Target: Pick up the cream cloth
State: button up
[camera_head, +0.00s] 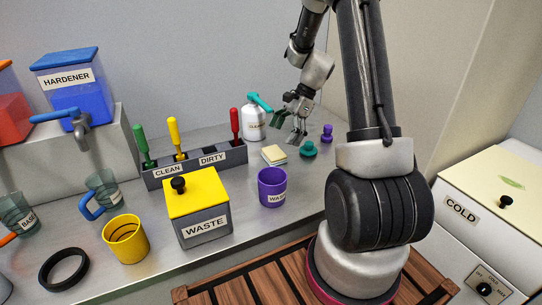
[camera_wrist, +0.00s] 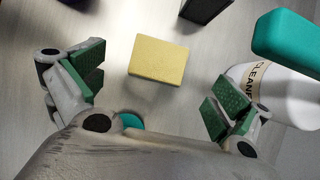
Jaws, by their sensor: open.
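The cream cloth (camera_head: 274,154) lies on the grey counter as a small folded, block-like square, in front of the rack's right end. In the wrist view the cream cloth (camera_wrist: 159,59) lies flat, ahead of the space between the fingers. My gripper (camera_head: 287,128) is open and empty, above the counter, behind and to the right of the cloth in the head view. In the wrist view my gripper (camera_wrist: 155,88) has its green-padded fingers wide apart, one on each side of the picture. Neither finger touches the cloth.
A white cleaner bottle (camera_head: 254,122) with a teal top stands close by; it also shows beside the right finger (camera_wrist: 290,85). A teal knobbed piece (camera_head: 308,150) and a purple one (camera_head: 327,134) stand right. A tool rack (camera_head: 195,164), purple cup (camera_head: 272,188) and waste box (camera_head: 205,228) stand left and in front.

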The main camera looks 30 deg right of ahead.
aim_at(275, 152)
jog(key=x, duration=0.6)
jog(key=shift+w+d+f, duration=0.1)
jog(key=shift+w+f, duration=0.05)
jog(key=c, duration=1.1)
jog(key=shift+o, duration=0.2)
jog(key=shift+d+r, duration=0.3)
notch_tip(275, 152, up, 7)
jog(key=shift+d+f, duration=0.1)
jog(key=shift+d, duration=0.05)
jog(key=s+d, duration=0.4)
jog(key=d, duration=0.4)
jog(key=s+d, duration=0.3)
jog(key=d, duration=0.6)
jog(key=shift+s+d+f, duration=0.2)
jog(key=shift+s+d, duration=0.1)
jog(key=shift+s, duration=0.1)
